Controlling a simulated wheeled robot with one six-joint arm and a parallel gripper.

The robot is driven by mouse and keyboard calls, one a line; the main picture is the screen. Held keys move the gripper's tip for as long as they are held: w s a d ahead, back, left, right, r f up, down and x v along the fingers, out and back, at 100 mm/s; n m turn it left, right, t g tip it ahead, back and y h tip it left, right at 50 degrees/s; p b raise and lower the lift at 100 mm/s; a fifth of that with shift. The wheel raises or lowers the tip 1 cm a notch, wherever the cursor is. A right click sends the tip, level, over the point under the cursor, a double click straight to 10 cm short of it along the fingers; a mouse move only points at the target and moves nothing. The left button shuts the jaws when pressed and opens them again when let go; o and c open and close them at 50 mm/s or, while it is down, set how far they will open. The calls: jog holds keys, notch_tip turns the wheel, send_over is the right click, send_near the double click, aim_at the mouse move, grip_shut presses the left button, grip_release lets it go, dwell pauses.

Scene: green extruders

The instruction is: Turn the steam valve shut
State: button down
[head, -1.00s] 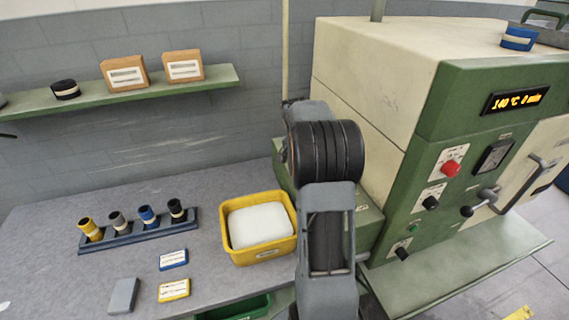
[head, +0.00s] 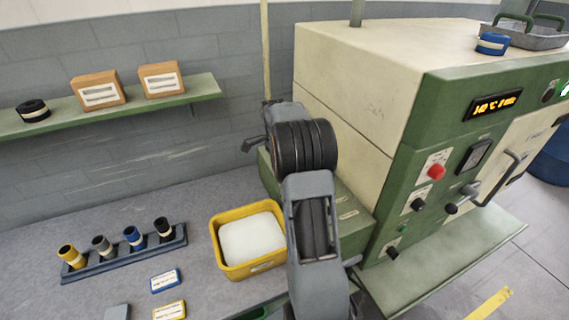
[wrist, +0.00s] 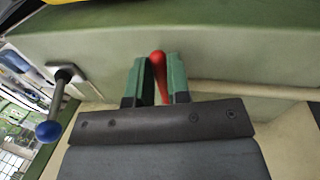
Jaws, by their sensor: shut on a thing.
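A red lever handle (wrist: 158,68), which looks like the steam valve's handle, shows in the wrist view in front of a green and cream machine side. My gripper (wrist: 157,82) has its two green fingers on either side of the handle and is shut on it. The lower part of the handle and its mount are hidden behind the gripper body. In the head view my arm hides the gripper and the valve.
A lever with a blue ball (wrist: 48,131) stands left of my gripper. A pale pipe (wrist: 255,91) runs to the right. In the head view, a yellow tub (head: 232,266) sits beside my arm, and the large green and cream machine (head: 358,100) stands right.

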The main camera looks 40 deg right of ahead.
jog(key=shift+w+m, duration=0.25)
jog(key=shift+m, duration=0.15)
jog(key=shift+d, duration=0.1)
jog(key=c, duration=1.1)
grip_release()
jog(key=w+r, duration=0.1)
jog(key=r, duration=0.8)
jog(key=w+r, duration=0.1)
jog(key=r, duration=0.3)
jog(key=shift+w+d+r, duration=0.3)
jog(key=shift+w, duration=0.05)
